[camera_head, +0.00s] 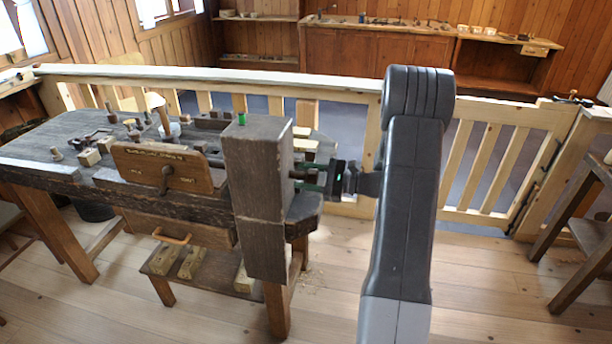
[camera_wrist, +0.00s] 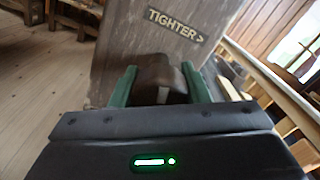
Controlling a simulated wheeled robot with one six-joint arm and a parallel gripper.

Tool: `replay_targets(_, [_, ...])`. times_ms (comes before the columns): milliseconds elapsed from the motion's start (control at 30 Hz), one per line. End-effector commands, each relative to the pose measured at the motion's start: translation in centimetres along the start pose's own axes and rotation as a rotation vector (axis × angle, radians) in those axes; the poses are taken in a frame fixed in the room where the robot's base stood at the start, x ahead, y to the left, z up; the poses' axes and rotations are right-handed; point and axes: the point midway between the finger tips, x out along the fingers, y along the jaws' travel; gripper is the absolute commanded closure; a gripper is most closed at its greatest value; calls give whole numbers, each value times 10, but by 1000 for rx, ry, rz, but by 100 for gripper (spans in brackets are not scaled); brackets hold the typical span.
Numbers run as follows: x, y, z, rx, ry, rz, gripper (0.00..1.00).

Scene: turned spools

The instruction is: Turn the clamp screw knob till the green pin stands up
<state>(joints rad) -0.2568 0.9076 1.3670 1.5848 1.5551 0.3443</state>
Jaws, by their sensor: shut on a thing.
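The clamp screw knob (camera_wrist: 158,72) is dark brown and rounded, with a pale mark on its near side. It sits in front of the face of a dark wooden block (camera_head: 258,165), whose label reads "TIGHTER>". My gripper (camera_head: 306,184) reaches in from the right of the block. In the wrist view its green fingers stand on either side of the knob, shut on it. In the head view the knob is mostly hidden by the fingers and the block. The green pin (camera_head: 242,118) shows as a short upright stub on the block's top.
The block is part of a dark workbench (camera_head: 60,150) with several wooden pieces and tools on it. A wooden plaque (camera_head: 165,180) stands left of the block. A pale railing (camera_head: 340,88) runs behind.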

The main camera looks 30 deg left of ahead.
Motion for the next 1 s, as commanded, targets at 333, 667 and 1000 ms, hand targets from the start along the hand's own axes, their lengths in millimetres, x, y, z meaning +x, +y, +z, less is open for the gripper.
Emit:
replay_targets(333, [-2, 2, -2, 5, 5, 2, 46])
replay_targets(667, [-1, 1, -1, 1, 2, 1, 36])
replay_targets(1000, [-50, 0, -2, -1, 4, -4, 36])
